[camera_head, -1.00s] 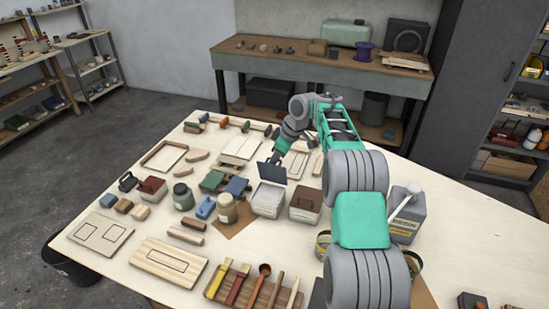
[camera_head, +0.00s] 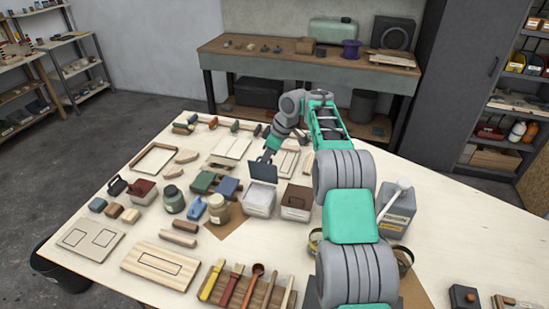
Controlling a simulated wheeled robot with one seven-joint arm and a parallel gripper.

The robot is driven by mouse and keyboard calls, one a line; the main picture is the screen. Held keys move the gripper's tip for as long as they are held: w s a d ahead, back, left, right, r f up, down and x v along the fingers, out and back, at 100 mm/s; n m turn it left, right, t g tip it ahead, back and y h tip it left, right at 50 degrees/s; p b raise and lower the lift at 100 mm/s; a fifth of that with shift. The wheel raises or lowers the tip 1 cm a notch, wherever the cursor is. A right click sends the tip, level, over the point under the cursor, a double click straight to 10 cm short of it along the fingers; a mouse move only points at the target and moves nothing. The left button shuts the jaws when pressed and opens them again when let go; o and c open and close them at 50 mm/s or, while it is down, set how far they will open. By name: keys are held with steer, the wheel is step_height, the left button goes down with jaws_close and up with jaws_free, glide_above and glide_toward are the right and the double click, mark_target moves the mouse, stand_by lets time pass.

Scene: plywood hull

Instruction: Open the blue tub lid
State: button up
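A pale, whitish tub (camera_head: 259,201) stands near the middle of the table. A dark blue flat panel, which looks like its lid (camera_head: 262,171), stands steeply raised at the tub's back edge. My gripper (camera_head: 268,155) is just behind and above this lid, pointing down at its top edge. The lid partly hides the fingertips. I cannot tell whether they touch it or whether they are open.
Tools lie on a rack (camera_head: 247,290) in front. A grey canister (camera_head: 396,210) stands right.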

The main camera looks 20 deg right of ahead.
steer(key=v, duration=0.4)
steer(key=shift+d+r, duration=0.25)
steer(key=shift+d, duration=0.05)
steer(key=s+d+b, duration=0.3)
steer(key=s+d, duration=0.3)
steer(key=d, duration=0.4)
steer(key=shift+s, duration=0.35)
steer(key=shift+o, duration=0.2)
steer(key=shift+r, duration=0.15)
